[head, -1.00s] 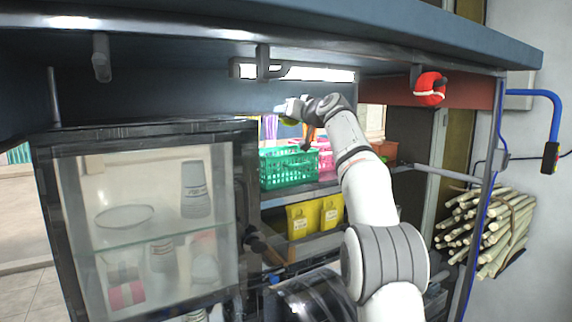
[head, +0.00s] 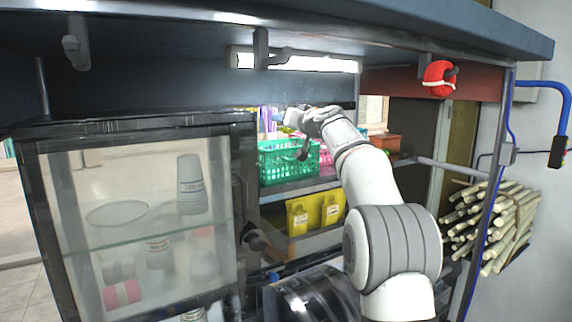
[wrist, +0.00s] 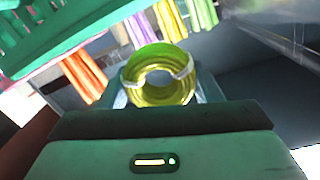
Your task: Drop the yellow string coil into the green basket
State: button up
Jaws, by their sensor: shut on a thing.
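The yellow string coil (wrist: 160,93) is a ring with white ties, held in my gripper (wrist: 160,78) in the wrist view. In the head view my gripper (head: 287,117) is above the green basket (head: 289,166), and the coil cannot be made out there. The basket is a lattice crate on the middle shelf. Its wall also shows at the upper left of the wrist view (wrist: 65,30), beside the coil. My arm hides part of the basket's right side.
A pink basket (head: 327,160) stands right of the green one. Yellow packs (head: 298,221) are on the shelf below. A glass-fronted cabinet (head: 130,225) is at left. A red coil (head: 438,79) hangs from a hook under the overhead panel. Colored strips (wrist: 171,20) hang near the coil.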

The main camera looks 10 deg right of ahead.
jog(key=shift+f, duration=0.1)
jog(key=o, duration=1)
jog(key=shift+o, duration=0.2)
jog(key=shift+s+d+f+b, duration=0.1)
jog(key=shift+s+b, duration=0.15)
jog(key=shift+b, duration=0.05)
jog(key=b+v, duration=0.4)
jog(key=v, duration=0.3)
jog(key=shift+s, duration=0.15)
